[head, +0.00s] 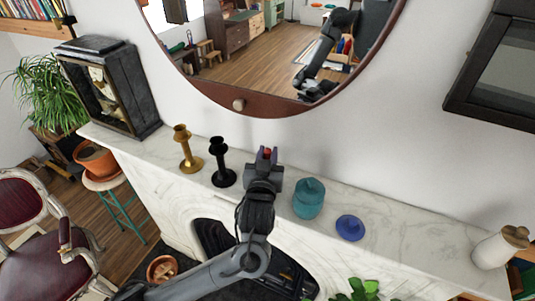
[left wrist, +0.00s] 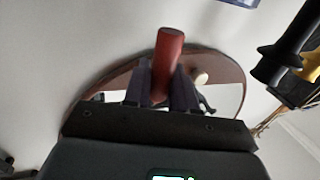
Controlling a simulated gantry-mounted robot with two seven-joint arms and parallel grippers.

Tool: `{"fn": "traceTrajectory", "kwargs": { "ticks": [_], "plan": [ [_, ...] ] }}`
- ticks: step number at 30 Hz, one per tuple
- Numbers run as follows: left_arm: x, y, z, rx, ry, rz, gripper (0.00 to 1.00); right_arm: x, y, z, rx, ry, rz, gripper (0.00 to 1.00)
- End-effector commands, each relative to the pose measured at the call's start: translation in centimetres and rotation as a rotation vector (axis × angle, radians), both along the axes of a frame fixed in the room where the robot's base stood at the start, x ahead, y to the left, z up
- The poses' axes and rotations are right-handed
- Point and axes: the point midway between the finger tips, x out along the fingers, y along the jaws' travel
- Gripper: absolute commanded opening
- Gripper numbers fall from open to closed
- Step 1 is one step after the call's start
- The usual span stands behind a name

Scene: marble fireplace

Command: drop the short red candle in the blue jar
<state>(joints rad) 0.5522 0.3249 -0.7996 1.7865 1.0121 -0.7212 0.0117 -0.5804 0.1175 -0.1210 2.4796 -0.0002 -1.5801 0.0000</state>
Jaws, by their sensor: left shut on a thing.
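My left gripper (head: 267,156) is shut on the short red candle (head: 267,152), above the mantel between the black candlestick and the blue jar. In the left wrist view the red candle (left wrist: 168,62) stands out between the two dark fingers (left wrist: 163,85). The blue jar (head: 308,199) stands on the mantel just right of the gripper. A round blue lid-like piece (head: 350,227) lies on the mantel to the right of the jar. The jar's opening cannot be made out clearly. My right gripper is not in view.
A gold candlestick (head: 187,150) and a black candlestick (head: 221,165) stand left of my gripper on the marble mantel (head: 400,235). A dark box clock (head: 110,85) is at the left end, a white jar (head: 500,247) at the right. A round mirror (head: 240,104) hangs behind.

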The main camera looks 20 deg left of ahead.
Motion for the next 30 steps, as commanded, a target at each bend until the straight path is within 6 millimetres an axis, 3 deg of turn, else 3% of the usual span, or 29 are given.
{"fn": "traceTrajectory", "kwargs": {
  "ticks": [6, 15, 30],
  "plan": [
    [0.0, 0.1, -2.1, 0.001, -0.001, 0.001, 0.00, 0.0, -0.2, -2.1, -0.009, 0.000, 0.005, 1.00],
    [0.0, 0.1, -4.1, 0.000, 0.001, 0.002, 0.00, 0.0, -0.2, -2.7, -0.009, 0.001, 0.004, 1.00],
    [0.0, 0.0, -4.8, 0.000, -0.001, 0.000, 0.00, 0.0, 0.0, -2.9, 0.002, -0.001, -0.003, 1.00]
  ]
}}
